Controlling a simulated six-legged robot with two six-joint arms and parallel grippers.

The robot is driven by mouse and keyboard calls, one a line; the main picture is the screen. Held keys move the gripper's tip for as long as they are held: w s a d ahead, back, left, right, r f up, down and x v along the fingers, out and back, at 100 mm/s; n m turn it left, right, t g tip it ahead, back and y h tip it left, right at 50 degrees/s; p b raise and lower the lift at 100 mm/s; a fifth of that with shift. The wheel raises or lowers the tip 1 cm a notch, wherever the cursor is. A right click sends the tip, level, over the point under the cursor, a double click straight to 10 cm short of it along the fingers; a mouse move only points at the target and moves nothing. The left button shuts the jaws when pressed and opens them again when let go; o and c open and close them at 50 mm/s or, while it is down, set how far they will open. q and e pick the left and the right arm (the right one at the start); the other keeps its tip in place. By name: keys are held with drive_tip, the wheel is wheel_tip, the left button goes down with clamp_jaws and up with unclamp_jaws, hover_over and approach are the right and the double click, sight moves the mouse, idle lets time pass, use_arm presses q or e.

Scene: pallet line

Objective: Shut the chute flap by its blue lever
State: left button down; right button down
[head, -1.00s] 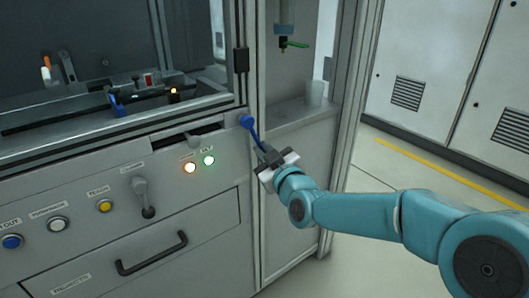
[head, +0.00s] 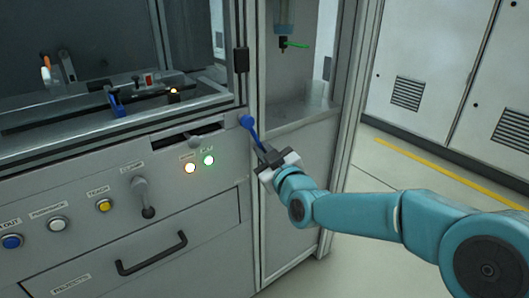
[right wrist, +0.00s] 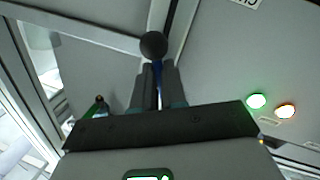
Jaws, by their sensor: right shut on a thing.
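The blue lever (head: 253,132) has a round knob and slants down and right from the machine's front corner post. My right gripper (head: 266,153) is shut on the lower part of its shaft. In the right wrist view the shaft (right wrist: 158,72) runs between the two fingers (right wrist: 159,88), and the round knob (right wrist: 153,44), dark there, sticks out beyond their tips. I cannot make out the chute flap itself or tell whether it is open or shut. My left gripper is not in view.
The recess shelf (head: 297,113) right of the lever looks empty, below a nozzle with a green handle (head: 296,44). Lit orange (head: 190,168) and green (head: 209,160) lamps sit left of the lever.

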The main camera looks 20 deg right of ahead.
drive_tip(key=shift+f, duration=0.1)
idle(0.4)
drive_tip(key=shift+s+a+f+m, duration=0.15)
drive_tip(key=shift+a+m, duration=0.25)
drive_tip(key=shift+m, duration=0.05)
drive_tip(key=shift+s+a+f+m, duration=0.15)
drive_tip(key=shift+a+m, duration=0.2)
drive_tip(key=shift+m, duration=0.1)
drive_tip(key=shift+s+a+m+g, duration=0.2)
drive_tip(key=shift+a+m+g, duration=0.05)
drive_tip(key=shift+a+m, duration=0.3)
drive_tip(key=shift+s+a+m+g, duration=0.15)
drive_tip(key=shift+a+m+g, duration=0.2)
drive_tip(key=shift+m, duration=0.3)
drive_tip(key=a+m, duration=0.2)
drive_tip(key=shift+s+a+r+m, duration=0.1)
drive_tip(key=shift+s+a+m, duration=0.1)
drive_tip(key=shift+s+m, duration=0.2)
drive_tip(key=shift+s+a+r+m+g+y, duration=0.15)
drive_tip(key=shift+a+m+g+y, duration=0.1)
drive_tip(key=shift+a+m, duration=0.2)
drive_tip(key=shift+s+a+r+m+g+y, duration=0.15)
drive_tip(key=shift+a+m+g, duration=0.15)
drive_tip(key=shift+m, duration=0.25)
drive_tip(key=shift+a, duration=0.1)
drive_tip(key=c, duration=1.2)
unclamp_jaws()
drive_tip(key=shift+r, duration=0.1)
